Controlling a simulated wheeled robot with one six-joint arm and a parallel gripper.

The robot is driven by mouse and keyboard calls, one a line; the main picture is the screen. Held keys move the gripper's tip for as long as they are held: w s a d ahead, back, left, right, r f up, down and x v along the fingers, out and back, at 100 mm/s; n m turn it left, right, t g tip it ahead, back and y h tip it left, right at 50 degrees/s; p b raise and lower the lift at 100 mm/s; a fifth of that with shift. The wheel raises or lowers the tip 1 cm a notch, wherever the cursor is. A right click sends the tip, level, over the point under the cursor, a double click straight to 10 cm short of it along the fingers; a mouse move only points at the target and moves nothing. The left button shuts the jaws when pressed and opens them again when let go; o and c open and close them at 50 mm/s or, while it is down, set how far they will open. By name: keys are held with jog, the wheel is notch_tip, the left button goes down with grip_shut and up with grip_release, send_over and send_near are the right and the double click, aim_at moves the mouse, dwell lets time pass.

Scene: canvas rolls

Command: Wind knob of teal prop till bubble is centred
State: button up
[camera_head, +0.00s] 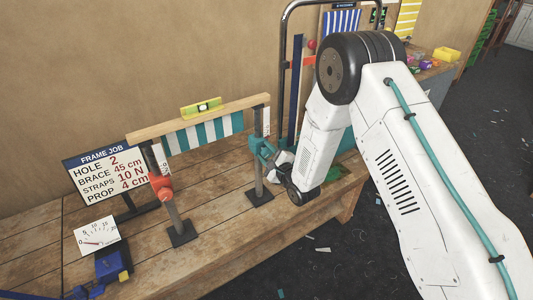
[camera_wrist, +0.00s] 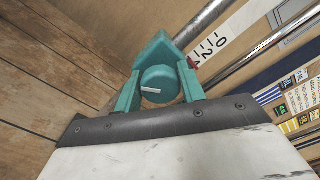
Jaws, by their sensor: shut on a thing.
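The teal prop (camera_head: 259,146) stands on the right of the bench under a wooden beam (camera_head: 236,106). Its round teal knob (camera_wrist: 157,88), with a white mark, sits between the fingers of my gripper (camera_wrist: 160,92) in the wrist view. My gripper (camera_head: 274,158) is shut on the knob, one finger on each side. A yellow-green level (camera_head: 202,108) lies on the beam; its bubble is too small to place. A numbered white scale (camera_wrist: 213,43) runs beside the prop's post, with a red pointer (camera_wrist: 192,62) near the knob's housing. The orange prop (camera_head: 161,187) stands at the left.
A striped canvas (camera_head: 204,132) hangs under the beam.

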jog(key=shift+d, duration=0.1)
dwell(0.3)
jog(key=o, duration=1)
jog(key=shift+c, duration=0.2)
jog(key=v, duration=0.7)
jog(key=shift+s+d, duration=0.25)
jog(key=shift+s, duration=0.05)
